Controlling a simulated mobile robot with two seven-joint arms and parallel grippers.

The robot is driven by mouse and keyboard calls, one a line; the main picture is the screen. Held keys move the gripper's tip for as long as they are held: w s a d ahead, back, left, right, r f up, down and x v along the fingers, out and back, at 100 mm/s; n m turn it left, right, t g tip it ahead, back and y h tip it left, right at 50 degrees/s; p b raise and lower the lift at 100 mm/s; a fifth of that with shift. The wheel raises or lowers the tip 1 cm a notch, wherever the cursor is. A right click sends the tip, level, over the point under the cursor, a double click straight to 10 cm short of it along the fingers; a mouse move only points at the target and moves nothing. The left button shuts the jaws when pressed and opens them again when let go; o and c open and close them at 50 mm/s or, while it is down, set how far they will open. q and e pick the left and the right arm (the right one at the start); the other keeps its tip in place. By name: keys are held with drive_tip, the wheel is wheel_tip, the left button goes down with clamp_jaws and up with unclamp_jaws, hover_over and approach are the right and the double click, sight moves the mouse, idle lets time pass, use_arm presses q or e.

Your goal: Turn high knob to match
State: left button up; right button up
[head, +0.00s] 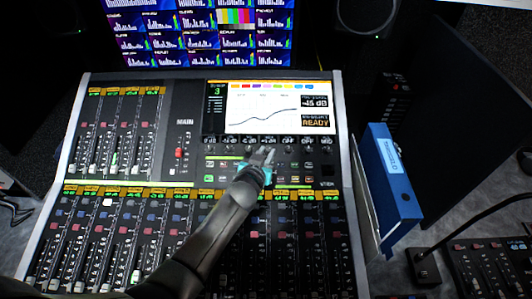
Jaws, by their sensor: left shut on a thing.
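A mixing console (332,190) fills the middle of the head view. A row of small dark knobs (306,141) runs just below its screen (262,108), which shows a curve, "-45 dB" and "READY". My left gripper (265,154) reaches up to this row near its middle and is shut on a knob there. The gripper hides that knob, and its label is too small to read. My right gripper is not in view.
Fader banks (115,130) cover the console's left and front. A red fader cap (180,153) stands by "MAIN". A blue binder (385,180) stands right of the console. Monitors (200,35) and a speaker (366,14) are behind. A smaller panel (490,268) lies at lower right.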

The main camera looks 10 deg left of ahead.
use_arm(q)
clamp_jaws()
drive_tip(key=m+h+p, duration=0.1)
drive_tip(key=p, duration=0.1)
drive_tip(key=m+h+p, duration=0.1)
drive_tip(key=m, duration=0.1)
drive_tip(key=shift+a+r+g+p, duration=0.2)
drive_tip(key=shift+a+g+p, duration=0.1)
drive_tip(key=shift+p, duration=0.05)
drive_tip(key=shift+w+a+m+g+h+p, duration=0.15)
drive_tip(key=shift+m+g+h+p, duration=0.15)
drive_tip(key=shift+m+h+p, duration=0.5)
drive_tip(key=shift+m+g+h, duration=0.3)
drive_tip(key=shift+m, duration=0.4)
drive_tip(key=shift+f+m+g+p, duration=0.1)
drive_tip(key=shift+m+g+p, duration=0.2)
drive_tip(key=shift+m, duration=0.1)
drive_tip(key=o, duration=0.7)
unclamp_jaws()
